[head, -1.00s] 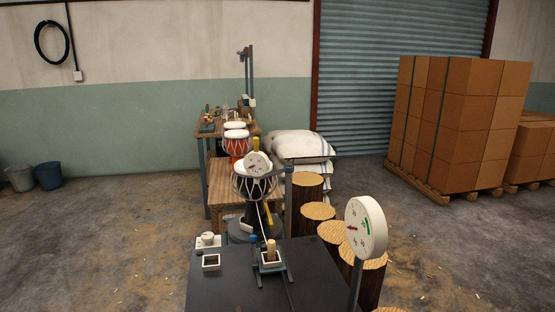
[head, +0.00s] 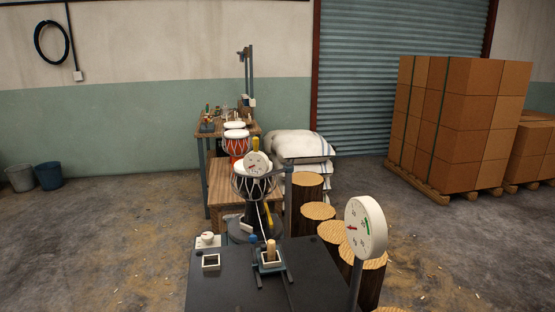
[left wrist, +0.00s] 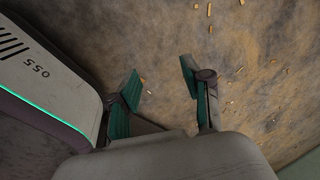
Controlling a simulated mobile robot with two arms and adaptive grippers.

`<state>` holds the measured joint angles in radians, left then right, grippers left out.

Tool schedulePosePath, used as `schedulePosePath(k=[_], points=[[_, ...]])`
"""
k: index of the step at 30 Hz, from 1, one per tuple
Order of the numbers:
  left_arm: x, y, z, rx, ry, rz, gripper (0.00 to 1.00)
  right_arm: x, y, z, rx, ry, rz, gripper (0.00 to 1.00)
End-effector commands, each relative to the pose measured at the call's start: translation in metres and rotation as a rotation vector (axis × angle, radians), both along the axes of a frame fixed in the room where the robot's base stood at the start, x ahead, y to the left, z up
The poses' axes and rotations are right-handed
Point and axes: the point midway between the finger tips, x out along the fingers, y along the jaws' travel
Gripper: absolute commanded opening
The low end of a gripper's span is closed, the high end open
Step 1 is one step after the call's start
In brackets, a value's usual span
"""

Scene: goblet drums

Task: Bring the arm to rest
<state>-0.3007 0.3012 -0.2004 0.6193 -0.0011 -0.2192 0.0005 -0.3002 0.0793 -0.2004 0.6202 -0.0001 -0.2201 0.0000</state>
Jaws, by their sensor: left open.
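My left gripper (left wrist: 160,92) shows in the left wrist view with its two green-padded fingers spread apart and nothing between them. It hangs over bare floor strewn with wood chips, beside a pale panel marked 055. Neither of my grippers shows in the head view, so the right gripper is hidden from me.
A dark table (head: 225,288) with a dial gauge (head: 366,227) stands close in front. Beyond it are a dark goblet drum (head: 255,205), a red drum (head: 237,146), log stumps (head: 318,211), white sacks (head: 302,146) and stacked boxes (head: 460,115).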

Motion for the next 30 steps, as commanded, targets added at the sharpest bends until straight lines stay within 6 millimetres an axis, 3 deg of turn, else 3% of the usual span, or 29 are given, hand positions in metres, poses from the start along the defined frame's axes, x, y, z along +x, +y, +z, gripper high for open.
schedulePosePath(k=[1,3,10,12,18,30], points=[[-0.002,-0.033,-0.007,-0.041,0.000,0.013,0.49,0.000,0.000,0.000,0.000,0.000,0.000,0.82],[-0.003,-0.071,-0.013,-0.088,-0.001,0.028,0.49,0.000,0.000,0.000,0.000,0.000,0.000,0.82],[-0.005,-0.181,-0.020,-0.221,-0.001,0.069,0.49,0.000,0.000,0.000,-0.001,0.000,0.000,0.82],[-0.006,-0.173,0.005,-0.212,-0.001,0.067,0.49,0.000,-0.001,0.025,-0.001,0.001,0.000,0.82],[-0.005,-0.173,0.029,-0.213,-0.001,0.067,0.49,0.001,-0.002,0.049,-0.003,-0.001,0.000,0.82],[-0.005,-0.172,0.029,-0.212,-0.001,0.066,0.49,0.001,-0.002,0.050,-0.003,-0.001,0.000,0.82]])
